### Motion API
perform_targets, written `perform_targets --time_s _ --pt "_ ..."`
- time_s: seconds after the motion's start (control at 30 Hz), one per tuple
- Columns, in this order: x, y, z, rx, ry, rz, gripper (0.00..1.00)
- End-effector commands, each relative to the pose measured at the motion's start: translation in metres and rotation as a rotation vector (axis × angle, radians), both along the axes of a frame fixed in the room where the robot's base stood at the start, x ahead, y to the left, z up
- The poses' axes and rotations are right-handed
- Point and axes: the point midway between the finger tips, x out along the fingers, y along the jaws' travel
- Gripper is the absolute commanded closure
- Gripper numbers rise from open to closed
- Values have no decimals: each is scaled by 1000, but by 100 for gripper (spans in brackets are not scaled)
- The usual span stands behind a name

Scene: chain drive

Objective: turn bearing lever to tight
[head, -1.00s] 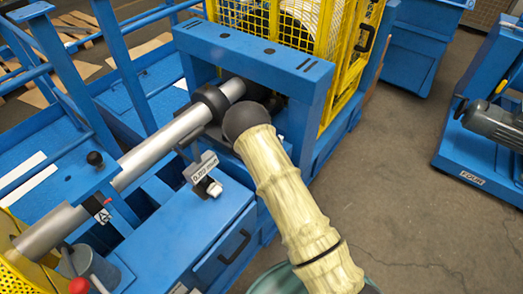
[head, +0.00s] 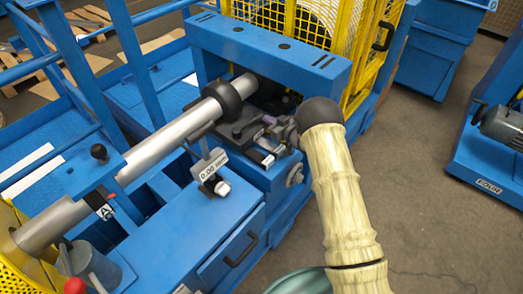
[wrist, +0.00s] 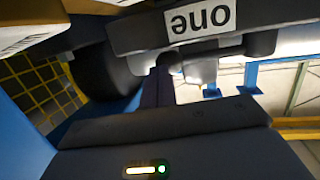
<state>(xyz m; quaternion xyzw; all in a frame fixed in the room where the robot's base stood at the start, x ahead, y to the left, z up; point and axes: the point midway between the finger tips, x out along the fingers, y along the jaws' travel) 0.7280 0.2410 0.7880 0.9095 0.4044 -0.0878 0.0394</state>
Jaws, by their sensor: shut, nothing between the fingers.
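My gripper (head: 270,121) is at the shaft's right end, over the dark bearing housing (head: 233,130) inside the blue frame. In the wrist view its narrow dark fingers (wrist: 159,86) are together with nothing between them. A dark bar with an upside-down label reading "one" (wrist: 198,19) is close above the fingertips in that view; I cannot tell whether they touch it. The bearing lever cannot be clearly picked out; a small part with a white label (head: 268,158) shows just below my gripper. The grey shaft (head: 165,145) runs through a black collar (head: 227,98).
A blue beam (head: 270,50) spans over the bearing. A yellow mesh guard (head: 345,60) stands behind it. A readout labelled 0.00 (head: 212,164) stands in front of the shaft, above a blue drawer cabinet (head: 235,240).

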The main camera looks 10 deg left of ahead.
Motion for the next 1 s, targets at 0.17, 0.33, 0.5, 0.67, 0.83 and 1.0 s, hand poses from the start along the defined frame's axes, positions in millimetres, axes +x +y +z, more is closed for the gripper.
perform_targets --time_s 0.17,0.33,0.5,0.67,0.83,1.0 --pt "2 0 -1 -1 1 16 100" --pt "3 -1 0 0 2 17 100" --pt "3 -1 0 0 1 16 100" --pt "2 -4 1 0 1 15 100" --pt "-3 -22 6 0 2 14 100" --pt "-13 -51 10 1 2 12 100"
